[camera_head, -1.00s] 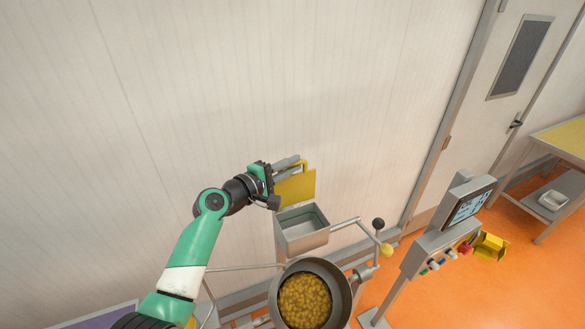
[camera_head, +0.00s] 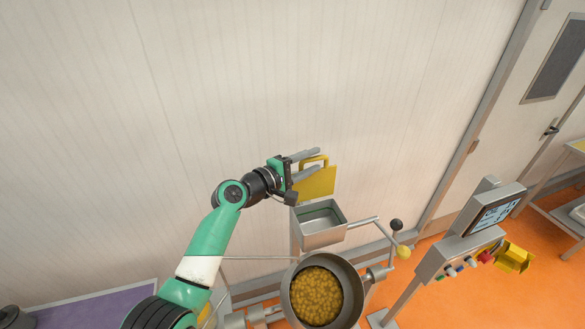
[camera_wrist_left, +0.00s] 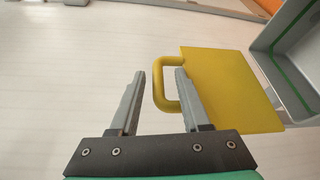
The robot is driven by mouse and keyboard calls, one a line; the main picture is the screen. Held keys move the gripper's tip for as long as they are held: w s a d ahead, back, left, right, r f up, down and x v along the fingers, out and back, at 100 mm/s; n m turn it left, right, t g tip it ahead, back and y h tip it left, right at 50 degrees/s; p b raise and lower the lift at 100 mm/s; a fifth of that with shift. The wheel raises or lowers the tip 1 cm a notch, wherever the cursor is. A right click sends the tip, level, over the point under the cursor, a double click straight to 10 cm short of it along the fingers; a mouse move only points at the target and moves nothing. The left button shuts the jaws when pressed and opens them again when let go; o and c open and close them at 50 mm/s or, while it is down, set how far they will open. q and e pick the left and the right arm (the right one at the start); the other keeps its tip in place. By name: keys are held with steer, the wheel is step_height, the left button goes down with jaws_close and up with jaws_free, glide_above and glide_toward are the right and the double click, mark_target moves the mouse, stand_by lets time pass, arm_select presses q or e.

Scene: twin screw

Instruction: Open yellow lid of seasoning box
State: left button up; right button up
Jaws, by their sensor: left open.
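The seasoning box (camera_head: 318,239) is a metal bin above the cooking pot in the head view, and its open top shows. Its yellow lid (camera_head: 316,183) stands raised at the back edge of the box; it also shows in the left wrist view (camera_wrist_left: 232,90). The lid's yellow loop handle (camera_wrist_left: 159,84) sticks out from its edge. My left gripper (camera_head: 318,160) is open beside the lid. In the left wrist view its fingers (camera_wrist_left: 160,75) lie on either side of the handle's outer bar, with a gap to each. My right gripper is not in view.
A pot (camera_head: 289,296) full of yellow-brown pieces sits below the box. A lever with a black knob (camera_head: 396,225) and a yellow knob (camera_head: 403,252) is to the right. A control panel (camera_head: 492,210) stands further right. The pale wall is close behind the lid.

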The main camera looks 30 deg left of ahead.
arm_select(q)
steer(key=p+v, duration=0.5)
steer(key=v, duration=0.5)
steer(key=shift+s+a, duration=0.2)
steer(key=shift+s, duration=0.15)
